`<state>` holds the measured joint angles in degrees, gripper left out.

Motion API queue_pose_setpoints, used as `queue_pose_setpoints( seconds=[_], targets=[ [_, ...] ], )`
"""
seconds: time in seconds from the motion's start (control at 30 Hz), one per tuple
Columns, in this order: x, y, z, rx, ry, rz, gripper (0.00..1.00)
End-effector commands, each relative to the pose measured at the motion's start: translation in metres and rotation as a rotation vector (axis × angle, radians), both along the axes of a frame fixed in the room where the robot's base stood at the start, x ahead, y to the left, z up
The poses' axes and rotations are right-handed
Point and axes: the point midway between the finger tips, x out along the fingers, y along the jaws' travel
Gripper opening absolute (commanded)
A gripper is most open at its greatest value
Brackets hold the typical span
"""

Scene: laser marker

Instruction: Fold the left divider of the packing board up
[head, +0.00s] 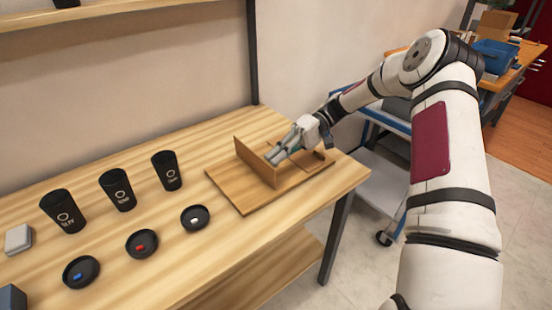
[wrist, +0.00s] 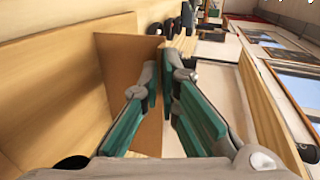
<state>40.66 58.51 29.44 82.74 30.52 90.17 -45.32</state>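The packing board (head: 240,200) lies flat near the right end of the wooden table. Its left divider (head: 254,163), a thin brown wooden panel, stands up from the board, roughly upright. In the wrist view the divider (wrist: 122,65) is a brown panel left of the fingers. My gripper (head: 275,155) is low over the board, on the right side of the divider. In the wrist view my gripper (wrist: 164,82) shows a gap between its teal pads, with nothing held. The left finger overlaps the divider; I cannot tell whether they touch.
Several black cups, one of them here (head: 117,190), and round black dishes (head: 142,243) stand left of the board. A grey box (head: 18,239) is at the far left. The wall runs behind the table (head: 225,265). A blue-and-white cart (head: 385,175) stands to the right.

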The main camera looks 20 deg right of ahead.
Motion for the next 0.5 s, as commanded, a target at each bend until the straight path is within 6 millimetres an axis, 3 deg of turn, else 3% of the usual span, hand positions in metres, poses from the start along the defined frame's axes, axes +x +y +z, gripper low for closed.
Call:
queue_pose_setpoints(
  seconds=[0.03,0.43,0.5],
  targets=[
    [-0.0012,-0.004,-0.0101,-0.017,0.006,-0.005,0.0],
    [-0.0021,-0.0037,-0.0115,-0.015,0.01,-0.004,0.0],
    [-0.002,-0.0034,-0.0116,-0.015,0.01,-0.004,0.2]
  ],
)
